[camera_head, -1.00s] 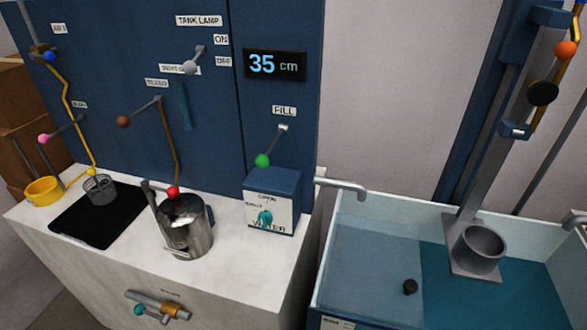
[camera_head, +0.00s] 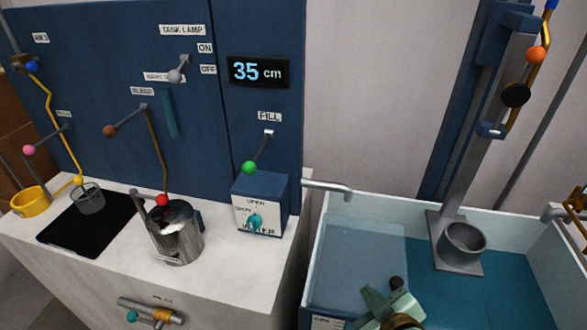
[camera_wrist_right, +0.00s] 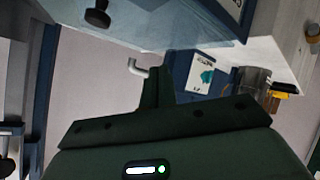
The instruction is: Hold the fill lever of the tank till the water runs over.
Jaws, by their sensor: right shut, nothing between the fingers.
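The fill lever has a green knob (camera_head: 249,167) and hangs down to the left from its pivot under the FILL label (camera_head: 269,117). The tank (camera_head: 395,200) stands at the right, with pale walls and teal water (camera_head: 510,285) inside; I see no water running over its visible rim. The display (camera_head: 258,72) reads 35 cm. My right gripper (camera_head: 388,298) is shut and empty, low over the tank's front left part, well apart from the lever. Its dark fingers (camera_wrist_right: 158,85) also show in the right wrist view. My left gripper is not in view.
A blue WATER box (camera_head: 262,200) with a teal knob stands below the fill lever. A grey spout (camera_head: 328,187) reaches over the tank. A metal pot (camera_head: 176,235) stands on the white counter. A black knob (camera_head: 396,283) is close behind my right gripper.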

